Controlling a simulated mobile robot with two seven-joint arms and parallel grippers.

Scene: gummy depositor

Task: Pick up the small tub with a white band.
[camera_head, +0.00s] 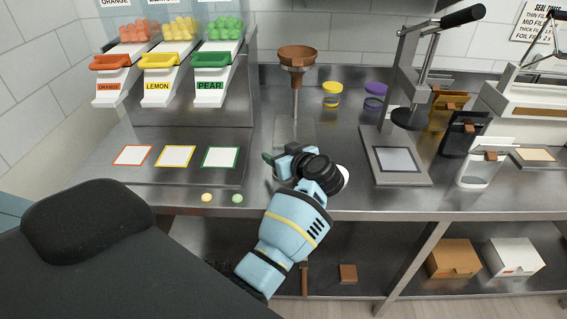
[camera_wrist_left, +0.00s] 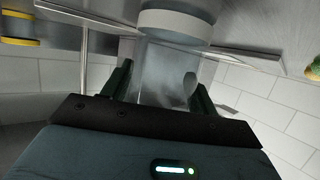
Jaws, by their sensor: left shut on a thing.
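The small tub with a white band (camera_wrist_left: 178,24) is between the fingers of my left gripper (camera_wrist_left: 160,88) in the left wrist view. Its body is clear, and the white band is at the end away from the palm. The fingers are shut on its sides. In the head view my left gripper (camera_head: 283,162) is over the front of the steel counter, before the funnel stand. There its own wrist parts largely hide the tub. I cannot tell whether the tub touches the counter. My right gripper is not in view.
A yellow-banded tub (camera_head: 332,95) and a purple-banded tub (camera_head: 375,95) stand at the back. The brown funnel (camera_head: 297,56) is on its stand behind my gripper. The lever press (camera_head: 404,160) is at right. Colour-edged cards (camera_head: 176,156) lie at left, with two gummies near the edge.

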